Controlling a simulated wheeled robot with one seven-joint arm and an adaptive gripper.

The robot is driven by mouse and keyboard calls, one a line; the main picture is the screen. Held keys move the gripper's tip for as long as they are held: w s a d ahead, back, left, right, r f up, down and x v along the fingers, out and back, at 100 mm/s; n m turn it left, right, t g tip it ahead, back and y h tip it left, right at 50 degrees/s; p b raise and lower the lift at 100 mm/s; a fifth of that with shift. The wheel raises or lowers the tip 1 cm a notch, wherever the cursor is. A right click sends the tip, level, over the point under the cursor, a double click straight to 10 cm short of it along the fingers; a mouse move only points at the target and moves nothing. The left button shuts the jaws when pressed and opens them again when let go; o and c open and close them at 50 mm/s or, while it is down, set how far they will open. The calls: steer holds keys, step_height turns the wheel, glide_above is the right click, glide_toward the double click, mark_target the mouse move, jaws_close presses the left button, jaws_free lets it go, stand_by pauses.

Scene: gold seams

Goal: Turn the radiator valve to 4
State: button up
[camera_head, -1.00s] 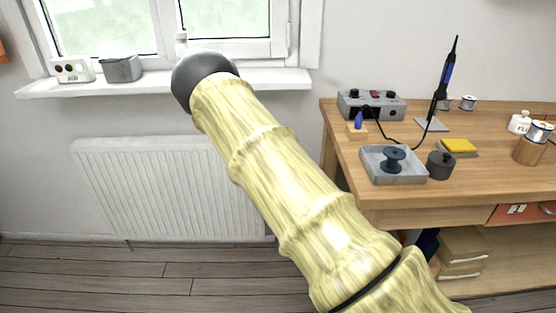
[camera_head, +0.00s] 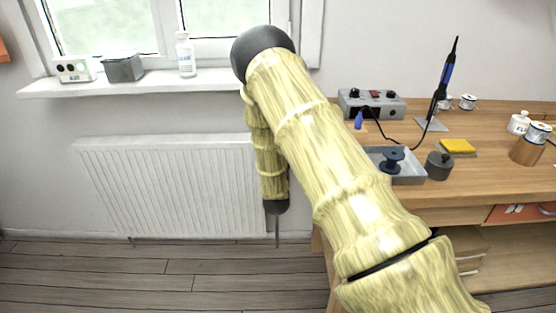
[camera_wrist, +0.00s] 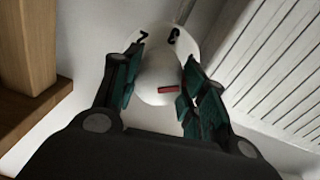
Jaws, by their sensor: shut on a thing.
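In the wrist view, the white radiator valve knob (camera_wrist: 158,82) sits between the green-padded fingers of my gripper (camera_wrist: 162,68), which are shut on it from both sides. A short red mark shows on the knob's near face. Behind the knob is a pale round dial (camera_wrist: 160,38) with two dark figures on its upper edge, tilted and hard to read. Which number the red mark stands at I cannot tell. In the head view, my forearm hangs down at the right end of the white radiator (camera_head: 165,190); the valve is hidden there.
The wooden workbench (camera_head: 480,180) stands close to the right of my arm, with a grey tray and soldering iron on it. Above the radiator, the window sill (camera_head: 150,85) holds a bottle (camera_head: 185,55), a grey box (camera_head: 123,68) and a small device (camera_head: 73,70).

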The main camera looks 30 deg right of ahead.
steer(key=shift+s+f+m, duration=0.1)
steer(key=shift+f+m, duration=0.05)
steer(key=shift+m, duration=0.15)
steer(key=o, duration=1)
steer(key=v, duration=1.2)
